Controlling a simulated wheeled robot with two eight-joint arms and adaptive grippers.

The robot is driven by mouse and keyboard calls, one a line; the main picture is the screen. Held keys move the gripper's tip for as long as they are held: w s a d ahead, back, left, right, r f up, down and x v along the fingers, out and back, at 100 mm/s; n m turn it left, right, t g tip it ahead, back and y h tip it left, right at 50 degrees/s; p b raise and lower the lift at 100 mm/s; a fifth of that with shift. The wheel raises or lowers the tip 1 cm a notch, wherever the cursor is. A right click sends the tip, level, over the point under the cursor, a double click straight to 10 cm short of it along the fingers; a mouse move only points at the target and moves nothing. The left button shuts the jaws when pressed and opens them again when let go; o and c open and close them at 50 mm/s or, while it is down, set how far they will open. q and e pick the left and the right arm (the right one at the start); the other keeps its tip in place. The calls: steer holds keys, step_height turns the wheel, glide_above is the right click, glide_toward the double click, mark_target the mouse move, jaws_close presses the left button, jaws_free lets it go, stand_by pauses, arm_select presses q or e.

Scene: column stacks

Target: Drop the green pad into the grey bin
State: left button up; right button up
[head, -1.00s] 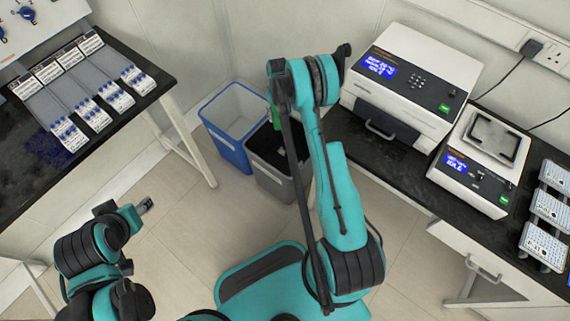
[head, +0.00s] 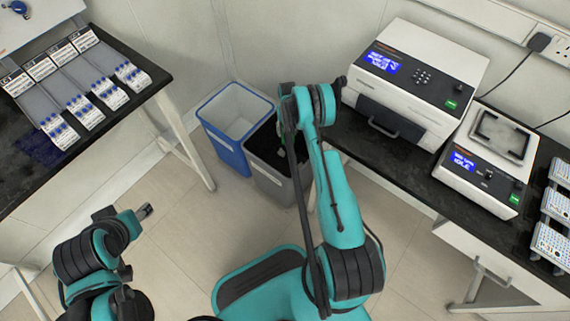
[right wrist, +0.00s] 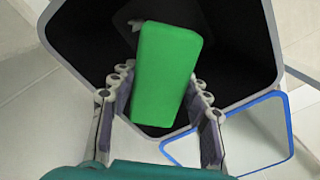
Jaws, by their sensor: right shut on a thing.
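The green pad (right wrist: 166,75) is between the fingers of my right gripper (right wrist: 160,92) in the right wrist view, and the gripper is shut on it. Behind the pad is the dark inside of the grey bin (right wrist: 235,50), so the pad is over the bin's mouth.
A blue-rimmed bin (head: 222,148) stands directly left of the grey bin. A bench with white instruments (head: 416,72) is to the right. A dark table (head: 130,125) with racks of blue-capped vials is at the left. Open floor lies in front of the bins.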

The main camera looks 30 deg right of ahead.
steer(key=shift+f, duration=0.1)
steer(key=o, duration=1.2)
step_height(320, 180, up, 12)
steer(key=shift+r, duration=0.1)
